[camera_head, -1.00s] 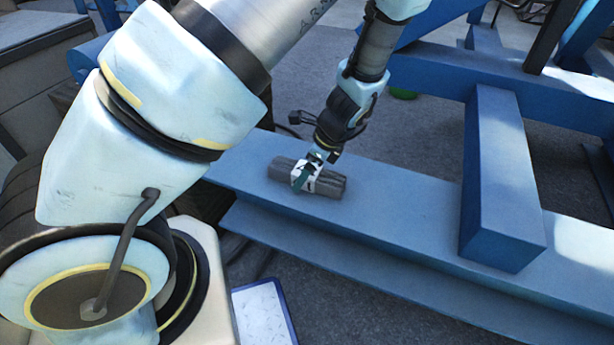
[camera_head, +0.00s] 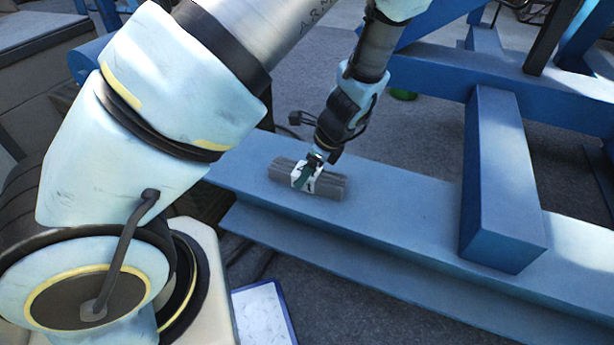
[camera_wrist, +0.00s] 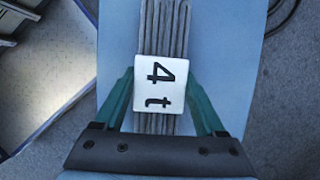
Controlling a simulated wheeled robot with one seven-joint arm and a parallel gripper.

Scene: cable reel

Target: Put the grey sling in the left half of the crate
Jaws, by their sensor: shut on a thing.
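The grey sling (camera_head: 328,186) is a rolled, ribbed bundle lying on the blue steel beam. A white label marked "4 t" is wrapped round its middle; it shows upside down or turned in the wrist view (camera_wrist: 159,87). My gripper (camera_head: 309,178) is over the middle of the sling, at the label. In the wrist view its two green fingers (camera_wrist: 159,100) stand on either side of the sling (camera_wrist: 165,35), shut on it. Whether the sling is clear of the beam cannot be told. I cannot make out the crate for certain.
A white panel with a blue edge (camera_head: 262,315) is at the bottom. Grey floor lies beyond the beam.

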